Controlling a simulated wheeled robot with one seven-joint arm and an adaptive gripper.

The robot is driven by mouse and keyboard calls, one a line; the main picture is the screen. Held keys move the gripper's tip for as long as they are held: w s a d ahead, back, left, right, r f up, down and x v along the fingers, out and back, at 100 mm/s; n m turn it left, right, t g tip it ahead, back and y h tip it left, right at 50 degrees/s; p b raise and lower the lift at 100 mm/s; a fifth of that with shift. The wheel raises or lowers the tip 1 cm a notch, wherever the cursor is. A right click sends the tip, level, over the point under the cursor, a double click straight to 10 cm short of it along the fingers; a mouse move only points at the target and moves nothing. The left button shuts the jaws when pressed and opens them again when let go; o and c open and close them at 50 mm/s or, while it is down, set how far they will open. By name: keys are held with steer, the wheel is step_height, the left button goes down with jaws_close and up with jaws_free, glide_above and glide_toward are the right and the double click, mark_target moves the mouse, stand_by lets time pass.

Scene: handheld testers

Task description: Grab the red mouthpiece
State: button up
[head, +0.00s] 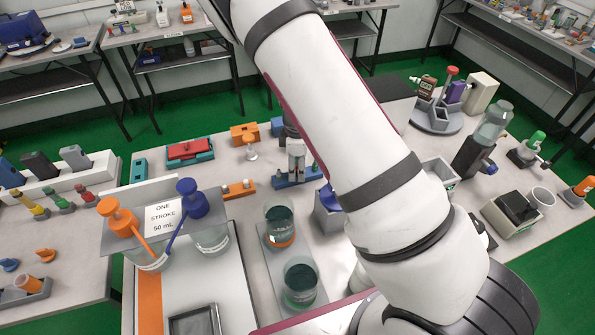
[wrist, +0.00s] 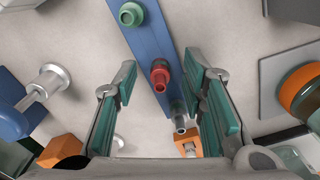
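The red mouthpiece (wrist: 160,76) is a short, hollow tube standing on a long blue rack (wrist: 147,35) in the wrist view. A green mouthpiece (wrist: 131,14) is farther up the same rack, and a grey-teal tube (wrist: 179,118) is at its lower end. My gripper (wrist: 161,68) is open, with one teal-padded finger on each side of the rack. In the picture the red mouthpiece lies between the fingers, with a gap on both sides. The blue rack also shows in the head view (head: 285,183), where I cannot make out the red mouthpiece.
In the wrist view, a silver knobbed part (wrist: 50,80) is at left and an orange block (wrist: 190,147) is below the rack. In the head view, beakers (head: 300,283) stand nearer on the crowded table.

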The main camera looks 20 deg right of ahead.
steer(key=c, duration=0.8)
steer(key=shift+r, duration=0.1)
